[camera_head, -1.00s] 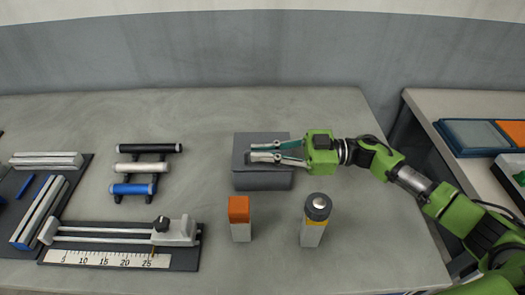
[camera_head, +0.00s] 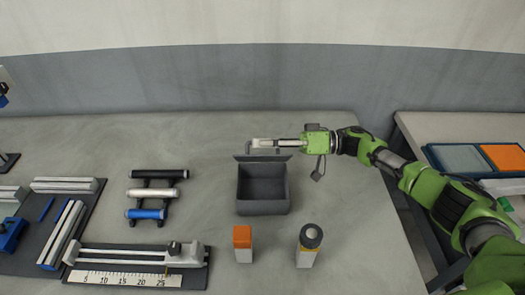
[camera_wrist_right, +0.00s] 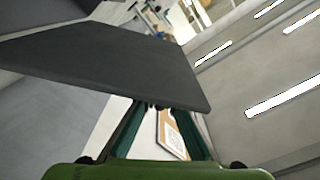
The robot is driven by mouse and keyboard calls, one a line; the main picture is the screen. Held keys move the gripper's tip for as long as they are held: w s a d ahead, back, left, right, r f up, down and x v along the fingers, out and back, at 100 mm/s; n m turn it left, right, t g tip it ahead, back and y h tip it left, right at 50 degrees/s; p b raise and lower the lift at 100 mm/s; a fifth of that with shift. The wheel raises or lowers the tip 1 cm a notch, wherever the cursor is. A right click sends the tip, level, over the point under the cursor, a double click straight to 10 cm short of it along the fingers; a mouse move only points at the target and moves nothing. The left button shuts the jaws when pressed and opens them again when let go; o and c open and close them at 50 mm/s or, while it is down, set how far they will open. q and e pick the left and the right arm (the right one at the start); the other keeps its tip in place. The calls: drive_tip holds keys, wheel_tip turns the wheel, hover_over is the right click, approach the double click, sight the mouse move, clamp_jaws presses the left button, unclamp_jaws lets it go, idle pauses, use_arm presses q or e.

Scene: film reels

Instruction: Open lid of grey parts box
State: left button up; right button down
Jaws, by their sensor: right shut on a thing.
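The grey parts box (camera_head: 262,208) stands on the table in the middle of the head view, open at the top, its inside looking empty. Its lid (camera_head: 244,158) stands up at the box's back edge, seen almost edge-on. My right gripper (camera_head: 264,143) is at the lid's upper edge, behind the box opening, and is shut on the lid. In the right wrist view the lid is a large dark panel (camera_wrist_right: 105,65) reaching to the fingertips (camera_wrist_right: 158,108). My left gripper does not show.
An orange-topped block (camera_head: 243,245) and a grey-capped cylinder (camera_head: 309,246) stand in front of the box. A rack of rollers (camera_head: 157,192) and a ruler fixture (camera_head: 128,278) lie left. A side table with trays (camera_head: 460,158) is at right.

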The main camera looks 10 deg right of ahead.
drive_tip(key=w+d+m+b, duration=0.1)
drive_tip(key=w+m+b, duration=0.2)
drive_tip(key=w+b, duration=0.5)
drive_tip(key=shift+d+b, duration=0.3)
drive_tip(key=shift+b, duration=0.1)
drive_tip(key=shift+f, duration=0.1)
drive_tip(key=c, duration=2.2)
unclamp_jaws()
drive_tip(key=d, duration=0.2)
drive_tip(key=s+d, duration=0.1)
drive_tip(key=d, duration=0.4)
drive_tip(key=shift+s+d, duration=0.2)
drive_tip(key=shift+s, duration=0.05)
